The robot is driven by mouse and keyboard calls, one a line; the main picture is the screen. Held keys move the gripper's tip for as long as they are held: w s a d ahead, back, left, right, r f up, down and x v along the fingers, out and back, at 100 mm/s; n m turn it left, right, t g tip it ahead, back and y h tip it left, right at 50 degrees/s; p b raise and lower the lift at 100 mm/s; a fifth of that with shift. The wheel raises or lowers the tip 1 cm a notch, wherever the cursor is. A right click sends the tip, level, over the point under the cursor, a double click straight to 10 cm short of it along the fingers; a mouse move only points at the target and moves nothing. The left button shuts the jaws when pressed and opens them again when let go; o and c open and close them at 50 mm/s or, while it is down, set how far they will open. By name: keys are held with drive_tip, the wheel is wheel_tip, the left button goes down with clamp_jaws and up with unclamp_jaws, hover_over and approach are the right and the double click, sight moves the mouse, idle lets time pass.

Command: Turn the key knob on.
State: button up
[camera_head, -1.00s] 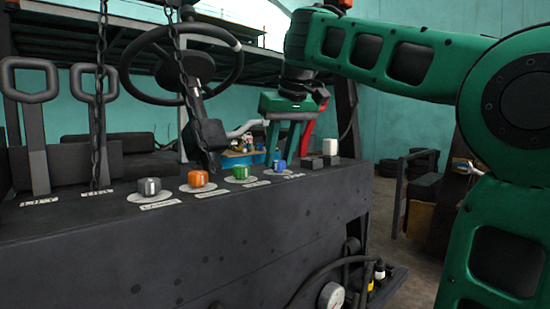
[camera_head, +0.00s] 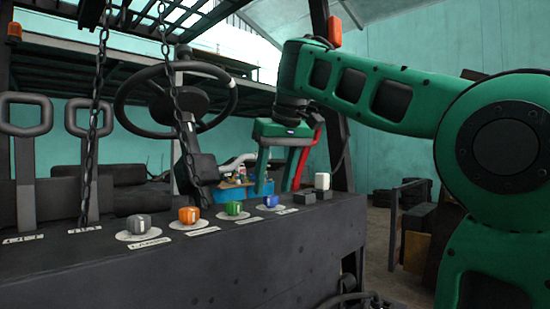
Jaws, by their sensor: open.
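A row of knobs sits on the dark panel top (camera_head: 130,265): grey (camera_head: 138,224), orange (camera_head: 189,215), green (camera_head: 234,209) and blue (camera_head: 271,201). Each stands on a pale round plate with a small label. I cannot read which label is the key knob's. My gripper (camera_head: 274,190) is green, points down and is open. Its fingertips are just above and behind the blue knob in the picture, one to each side. I cannot tell whether they touch it. The gap between the fingers looks empty.
A steering wheel (camera_head: 231,97) and a hanging chain (camera_head: 180,110) are left of the gripper. Two levers (camera_head: 90,160) stand at the left. Dark blocks (camera_head: 303,198) and a white piece (camera_head: 322,181) lie right of the blue knob. A blue box (camera_head: 236,190) is behind.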

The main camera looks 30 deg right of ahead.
drive_tip(key=v, duration=0.8)
idle(0.4)
drive_tip(key=shift+s, duration=0.1)
idle(0.4)
